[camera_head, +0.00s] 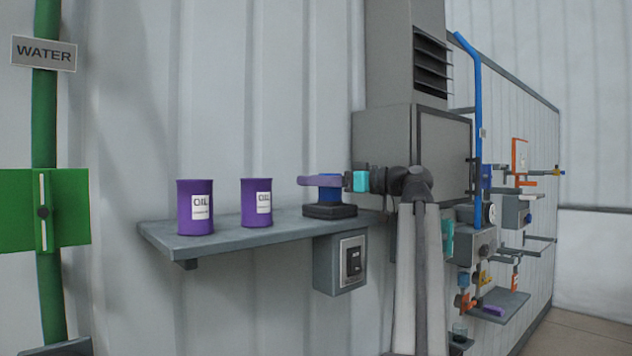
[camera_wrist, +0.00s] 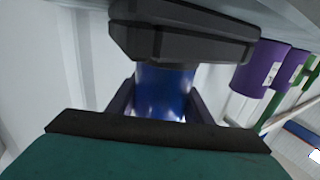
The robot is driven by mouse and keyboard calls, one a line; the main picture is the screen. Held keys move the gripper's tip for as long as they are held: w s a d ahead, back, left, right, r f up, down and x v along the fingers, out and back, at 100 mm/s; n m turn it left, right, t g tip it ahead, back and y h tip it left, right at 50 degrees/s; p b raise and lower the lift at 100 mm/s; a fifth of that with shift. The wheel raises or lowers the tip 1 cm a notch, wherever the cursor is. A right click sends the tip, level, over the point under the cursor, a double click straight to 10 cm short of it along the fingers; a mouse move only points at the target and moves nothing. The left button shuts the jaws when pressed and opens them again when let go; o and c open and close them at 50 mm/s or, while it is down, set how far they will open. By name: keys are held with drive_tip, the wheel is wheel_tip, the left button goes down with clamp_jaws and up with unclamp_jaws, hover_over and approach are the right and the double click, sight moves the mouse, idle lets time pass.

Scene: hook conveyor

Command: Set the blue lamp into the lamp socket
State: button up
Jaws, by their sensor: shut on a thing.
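The blue lamp (camera_head: 328,193) is upright between the purple fingers of my gripper (camera_head: 318,181), at the right part of the wall shelf. The black lamp socket (camera_head: 330,211) stands on the shelf directly below it. The lamp's lower end meets the socket's top with no clear gap; how deep it sits is hidden. In the wrist view the blue lamp (camera_wrist: 163,92) shows between both fingers of my gripper (camera_wrist: 162,105), against the dark socket (camera_wrist: 185,38), with the scene upside down. The gripper is shut on the lamp.
Two purple oil cans (camera_head: 195,207) (camera_head: 256,203) stand on the grey shelf (camera_head: 270,233) to the left. A switch box (camera_head: 341,263) hangs under the shelf. A grey cabinet (camera_head: 412,150) rises behind my arm. A green pipe (camera_head: 45,110) is at far left.

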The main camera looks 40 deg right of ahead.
drive_tip(key=shift+f, duration=0.5)
idle(0.6)
drive_tip(key=o, duration=1.3)
drive_tip(key=shift+r, duration=0.1)
drive_tip(key=b+v, duration=0.5)
drive_tip(key=v, duration=0.9)
